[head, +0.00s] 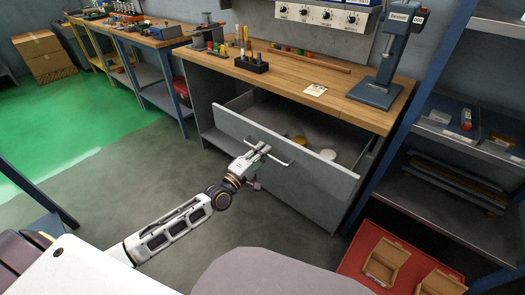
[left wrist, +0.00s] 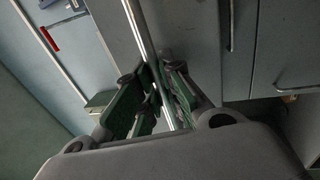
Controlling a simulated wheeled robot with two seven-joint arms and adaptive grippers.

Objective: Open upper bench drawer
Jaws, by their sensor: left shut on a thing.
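The upper bench drawer (head: 290,180) is pulled well out from under the wooden bench top. Its inside shows a yellowish round thing and a pale round thing near the right. A bar handle (head: 270,144) runs along its front. My left gripper (head: 262,150) is at this handle, toward its left part. In the left wrist view the gripper's green-padded fingers (left wrist: 158,98) are shut around the metal handle bar (left wrist: 142,35). My right gripper is not in view.
The bench top (head: 300,77) carries a tool block (head: 252,63) and a blue press (head: 385,75). A blue-framed shelf (head: 455,140) stands at the right. A red surface with wooden bins (head: 386,262) lies at lower right. Grey floor before the drawer's left is clear.

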